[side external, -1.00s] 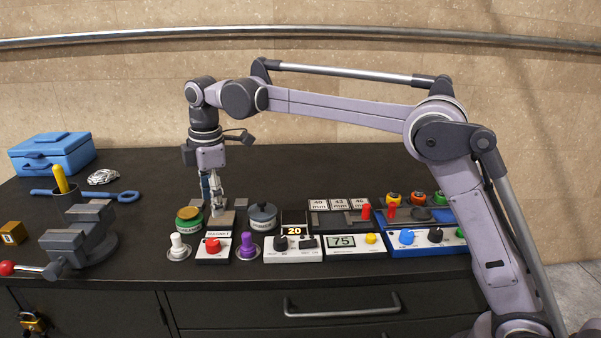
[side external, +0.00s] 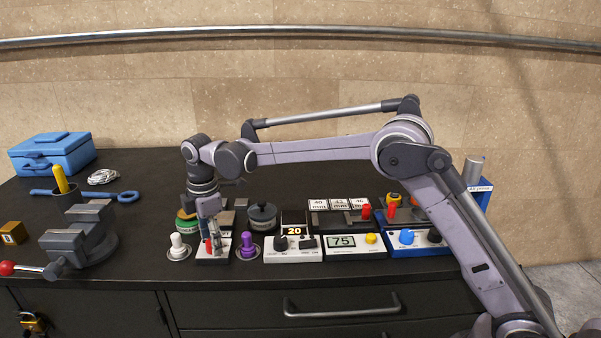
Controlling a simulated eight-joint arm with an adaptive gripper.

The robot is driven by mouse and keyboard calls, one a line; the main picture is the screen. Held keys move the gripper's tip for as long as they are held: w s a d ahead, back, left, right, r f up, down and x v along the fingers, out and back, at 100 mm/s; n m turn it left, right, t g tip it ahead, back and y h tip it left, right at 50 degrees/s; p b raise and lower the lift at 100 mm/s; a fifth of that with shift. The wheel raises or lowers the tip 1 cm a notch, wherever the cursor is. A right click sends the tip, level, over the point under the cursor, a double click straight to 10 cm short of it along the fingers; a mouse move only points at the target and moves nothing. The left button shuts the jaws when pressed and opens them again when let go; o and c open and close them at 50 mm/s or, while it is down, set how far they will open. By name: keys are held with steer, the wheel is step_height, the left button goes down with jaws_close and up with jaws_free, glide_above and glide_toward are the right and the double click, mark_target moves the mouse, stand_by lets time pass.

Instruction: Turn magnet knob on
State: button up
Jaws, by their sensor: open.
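The magnet panel (side external: 203,258) is a small white box at the front of the bench, left of the middle. Its red knob (side external: 209,246) shows only in part, because my gripper (side external: 213,249) is in front of and around it. My gripper points down with its fingers at the knob. The fingers are open; whether they touch the knob I cannot tell. The MAGNET label seen earlier is hidden behind my gripper.
A white knob (side external: 178,245) stands close on the left and a purple knob (side external: 247,245) close on the right. Behind are a green-topped round container (side external: 186,221) and a grey lidded pot (side external: 262,217). A display box reading 20 (side external: 293,248) stands further right. A grey vise (side external: 80,235) is at left.

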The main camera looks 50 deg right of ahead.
steer(key=shift+f, duration=0.4)
steer(key=shift+c, duration=0.2)
steer(key=c, duration=1.1)
